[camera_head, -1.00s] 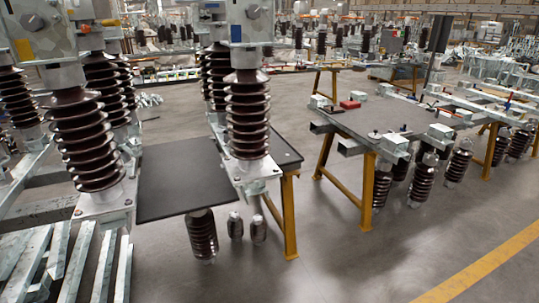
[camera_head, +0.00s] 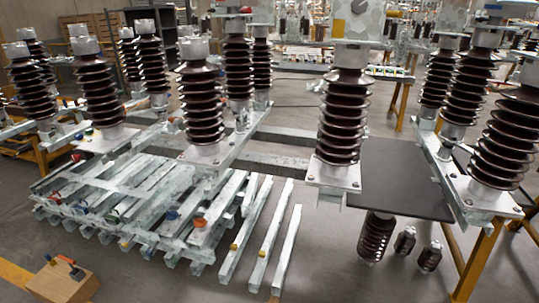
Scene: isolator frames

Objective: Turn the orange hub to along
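I cannot tell for certain which piece is the orange hub. A small orange-red piece (camera_head: 199,222) sits on the front part of the stacked pale metal beams, right of a blue piece. At the lower left, a wooden box (camera_head: 63,284) carries a dark lever-like part (camera_head: 62,260) with orange-red on it. Both are too small for me to read which way they are turned. My gripper is not in view.
Stacked metal beams (camera_head: 130,205) fill the left middle. Brown ribbed insulators stand behind them, with one (camera_head: 344,115) nearer the centre. A dark tabletop (camera_head: 400,178) lies to the right. Bare floor (camera_head: 180,284) shows in front.

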